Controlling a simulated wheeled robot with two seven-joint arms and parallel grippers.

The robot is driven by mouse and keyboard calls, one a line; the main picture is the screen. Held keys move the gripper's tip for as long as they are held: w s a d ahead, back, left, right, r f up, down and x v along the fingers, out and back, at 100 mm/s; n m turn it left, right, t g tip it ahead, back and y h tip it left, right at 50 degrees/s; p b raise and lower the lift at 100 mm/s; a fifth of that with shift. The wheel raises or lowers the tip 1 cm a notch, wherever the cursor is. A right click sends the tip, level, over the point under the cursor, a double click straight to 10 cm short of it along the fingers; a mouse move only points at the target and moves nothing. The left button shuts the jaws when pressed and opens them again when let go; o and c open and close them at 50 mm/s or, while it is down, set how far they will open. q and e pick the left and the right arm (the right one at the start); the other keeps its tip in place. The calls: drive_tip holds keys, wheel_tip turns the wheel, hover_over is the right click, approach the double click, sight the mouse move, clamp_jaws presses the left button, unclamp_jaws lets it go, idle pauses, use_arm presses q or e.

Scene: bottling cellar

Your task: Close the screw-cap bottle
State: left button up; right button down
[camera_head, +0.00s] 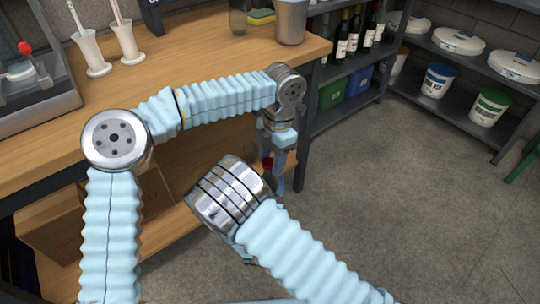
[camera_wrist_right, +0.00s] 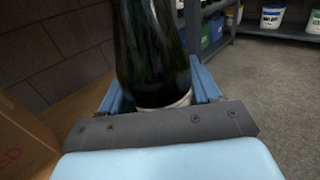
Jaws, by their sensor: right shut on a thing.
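The dark green bottle (camera_wrist_right: 150,50) fills the middle of the right wrist view, with a pale band low on it. Its top is outside that view. My right gripper (camera_wrist_right: 160,92) is shut on it, one blue finger on each side. In the head view the right gripper is hidden below my wrist. My left gripper (camera_head: 273,165) points down just past the table's right end. A small red thing (camera_head: 267,163) shows by its fingers. I cannot tell whether it is the cap, or whether the fingers hold it.
The wooden table (camera_head: 220,55) bears white holders (camera_head: 90,55) and a metal container (camera_head: 291,20). A cardboard box (camera_head: 60,225) is under it. Shelves at the back right hold bottles (camera_head: 354,30) and tubs (camera_head: 489,106). The floor (camera_head: 400,200) at right is clear.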

use_arm(q)
drive_tip(key=shift+o, duration=1.3)
drive_tip(key=shift+r, duration=0.2)
wheel_tip(320, 180, up, 7)
drive_tip(key=shift+w+d, duration=0.35)
drive_tip(key=shift+d, duration=0.1)
